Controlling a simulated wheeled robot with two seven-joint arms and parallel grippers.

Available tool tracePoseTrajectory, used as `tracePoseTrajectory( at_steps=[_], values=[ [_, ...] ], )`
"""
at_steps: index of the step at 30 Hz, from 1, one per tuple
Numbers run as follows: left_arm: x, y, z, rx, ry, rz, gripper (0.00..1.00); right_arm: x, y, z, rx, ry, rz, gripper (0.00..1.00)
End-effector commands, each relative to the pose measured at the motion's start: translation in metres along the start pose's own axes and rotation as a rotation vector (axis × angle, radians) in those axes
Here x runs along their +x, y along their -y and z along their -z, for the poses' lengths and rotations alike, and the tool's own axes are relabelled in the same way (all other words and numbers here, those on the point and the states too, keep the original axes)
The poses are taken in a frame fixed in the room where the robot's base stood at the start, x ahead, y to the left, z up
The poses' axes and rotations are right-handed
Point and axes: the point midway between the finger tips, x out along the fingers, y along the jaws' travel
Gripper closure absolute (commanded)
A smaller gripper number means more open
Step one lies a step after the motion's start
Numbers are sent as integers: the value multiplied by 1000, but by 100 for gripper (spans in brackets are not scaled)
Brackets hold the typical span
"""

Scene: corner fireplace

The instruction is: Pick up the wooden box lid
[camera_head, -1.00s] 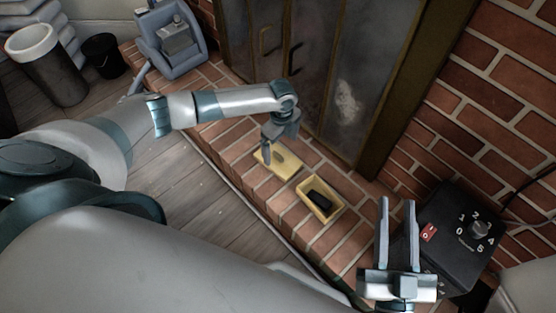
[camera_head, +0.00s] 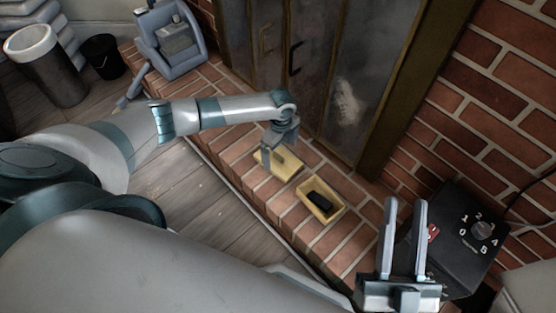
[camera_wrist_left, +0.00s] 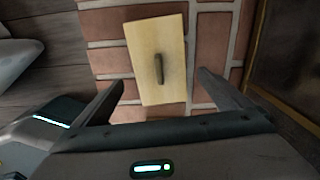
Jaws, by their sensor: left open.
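The wooden box lid (camera_head: 290,168) lies flat on the brick hearth, a pale yellow rectangle. In the left wrist view the lid (camera_wrist_left: 150,40) shows a dark handle (camera_wrist_left: 159,68) at its middle. My left gripper (camera_head: 272,160) is over the lid, pointing down. In the wrist view its open fingers (camera_wrist_left: 160,85) stand on either side of the lid's near end, with nothing between them in grip. The open wooden box (camera_head: 311,210) sits to the right of the lid with a dark object (camera_head: 320,201) inside. My right gripper (camera_head: 405,215) is open and empty at lower right.
A black dial box (camera_head: 455,240) stands on the hearth right of my right gripper. Dark metal fireplace doors (camera_head: 300,80) rise behind the lid. A grey-blue container (camera_head: 172,45) stands at the hearth's far left end. Wooden floor (camera_head: 185,200) lies in front.

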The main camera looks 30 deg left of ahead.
Motion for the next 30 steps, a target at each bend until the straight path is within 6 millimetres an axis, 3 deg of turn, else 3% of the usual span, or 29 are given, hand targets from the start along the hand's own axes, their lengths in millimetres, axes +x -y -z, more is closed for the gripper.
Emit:
tracePoseTrajectory(
  at_steps=[9, 25, 30],
  values=[
    [31, 0, 0, 0, -1, 0, 4, 5, -5, 27, -18, -163, 4, 69],
    [32, 0, -1, 0, -1, 0, 4, 6, -6, 29, -20, -171, 3, 69],
    [32, 0, -1, 0, 0, 0, 44, 6, -6, 29, -20, -170, 3, 69]
  ],
)
